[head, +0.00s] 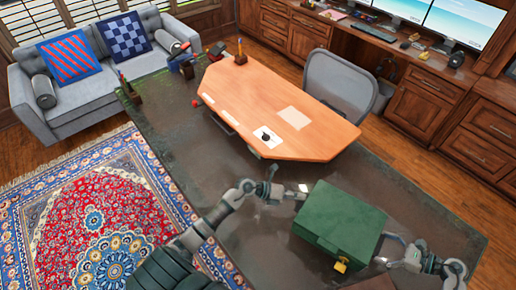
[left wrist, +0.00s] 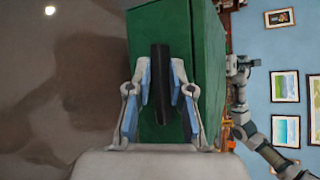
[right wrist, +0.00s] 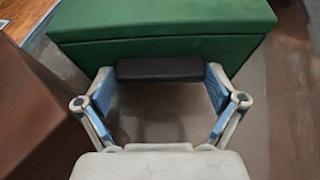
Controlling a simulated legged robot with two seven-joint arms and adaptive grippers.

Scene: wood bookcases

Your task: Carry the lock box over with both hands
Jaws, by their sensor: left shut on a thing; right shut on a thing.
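The lock box (head: 342,217) is a dark green case with a yellow padlock (head: 341,266) on its front, at the lower right of the head view. My left gripper (head: 299,192) is at its left end, shut on a black handle (left wrist: 161,85) in the left wrist view. My right gripper (head: 391,238) is at its right end. In the right wrist view the other black handle (right wrist: 160,69) lies across between the fingers, which are shut on it. The box looks level. I cannot tell whether its underside touches the dark tabletop.
The dark table (head: 180,130) has bare room left of the box. A wooden desk-like board (head: 255,95) with papers stands beyond it. A brown object (right wrist: 35,105) is close to my right gripper. A grey mesh chair (head: 340,85) stands behind the table.

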